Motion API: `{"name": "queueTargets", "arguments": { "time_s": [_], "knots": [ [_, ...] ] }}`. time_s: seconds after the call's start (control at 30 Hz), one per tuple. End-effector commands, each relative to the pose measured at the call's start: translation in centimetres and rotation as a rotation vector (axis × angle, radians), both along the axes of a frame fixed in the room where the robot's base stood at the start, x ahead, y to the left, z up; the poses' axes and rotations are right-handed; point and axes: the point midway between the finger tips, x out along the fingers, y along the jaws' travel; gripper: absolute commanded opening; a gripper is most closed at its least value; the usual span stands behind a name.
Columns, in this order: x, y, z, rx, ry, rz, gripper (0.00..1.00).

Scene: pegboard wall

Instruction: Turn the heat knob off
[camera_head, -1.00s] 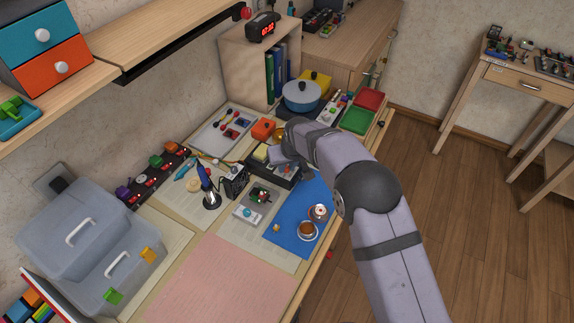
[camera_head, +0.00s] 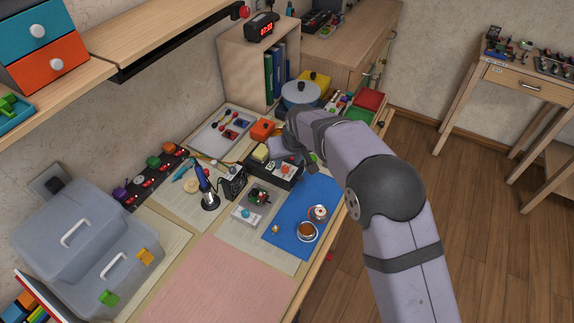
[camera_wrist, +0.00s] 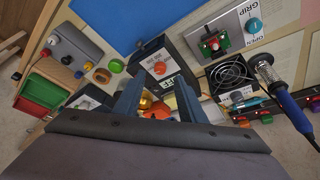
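A dark box with a grey face and a round red knob (camera_wrist: 159,68) lies just beyond my fingertips in the wrist view. I take it for the heat knob, but its label and setting are too small to read. The box (camera_head: 262,176) also shows in the head view, partly behind my arm, with a yellow pad on it. My gripper (camera_wrist: 160,84) is open, its two fingers apart and empty, with the knob in line with the gap between them. I cannot tell whether the fingers touch the box. The gripper is mostly hidden by the wrist in the head view.
A black fan box (camera_wrist: 232,76) and a blue-handled soldering iron (camera_wrist: 286,98) stand to the right in the wrist view. A panel with a blue knob (camera_wrist: 254,25) is above them. A blue mat (camera_head: 305,215) holds a cup. A blue pot (camera_head: 301,95) stands farther back.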

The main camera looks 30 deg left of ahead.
Motion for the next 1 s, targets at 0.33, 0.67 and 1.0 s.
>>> {"name": "queueTargets", "arguments": {
  "time_s": [0.33, 0.67, 1.0],
  "knots": [
    [-0.6, -0.7, 2.1, -0.001, 0.001, 0.0, 0.37],
    [-0.6, -0.7, 2.2, -0.001, 0.001, 0.0, 0.37],
    [0.4, -5.1, 3.0, -0.02, 0.021, -0.065, 0.37]
  ]
}}
